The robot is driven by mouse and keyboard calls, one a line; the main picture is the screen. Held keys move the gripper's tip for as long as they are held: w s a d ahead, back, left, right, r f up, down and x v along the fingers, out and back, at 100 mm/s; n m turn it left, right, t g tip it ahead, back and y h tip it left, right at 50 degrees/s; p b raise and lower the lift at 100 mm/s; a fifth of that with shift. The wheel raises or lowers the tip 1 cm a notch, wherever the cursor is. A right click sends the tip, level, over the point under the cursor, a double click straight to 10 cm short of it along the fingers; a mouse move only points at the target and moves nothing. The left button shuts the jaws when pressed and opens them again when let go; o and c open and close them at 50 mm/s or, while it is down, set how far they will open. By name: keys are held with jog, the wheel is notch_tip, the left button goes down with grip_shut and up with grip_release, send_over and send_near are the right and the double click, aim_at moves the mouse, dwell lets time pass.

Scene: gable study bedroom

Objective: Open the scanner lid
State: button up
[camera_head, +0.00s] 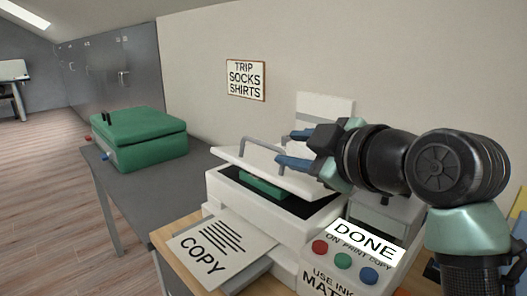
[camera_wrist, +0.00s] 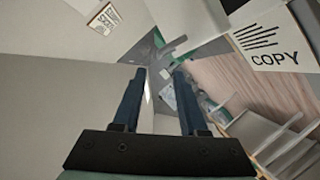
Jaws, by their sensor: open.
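The white scanner (camera_head: 318,222) stands on a wooden-edged surface in the head view. Its lid (camera_head: 300,181) is tilted up partway, with a dark gap under it. A grey bar handle (camera_head: 262,144) stands on the lid's upper side. A green object (camera_head: 262,185) lies under the lid on the scanner bed. My gripper (camera_head: 296,149) is open, its blue fingers just above the lid at the handle's right end. I cannot tell whether they touch it. In the wrist view the gripper (camera_wrist: 156,75) shows its two fingers apart, with nothing visibly clamped between them.
A COPY sheet (camera_head: 220,250) sticks out of the scanner's front; it also shows in the wrist view (camera_wrist: 268,38). Red, green and blue buttons and a DONE card (camera_head: 364,241) are at the right. A green case (camera_head: 140,138) rests on the grey table (camera_head: 150,195). A wall stands behind.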

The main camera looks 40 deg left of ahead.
aim_at(266, 145)
jog(key=b+x, duration=0.2)
jog(key=x, duration=0.9)
grip_shut()
dwell(1.1)
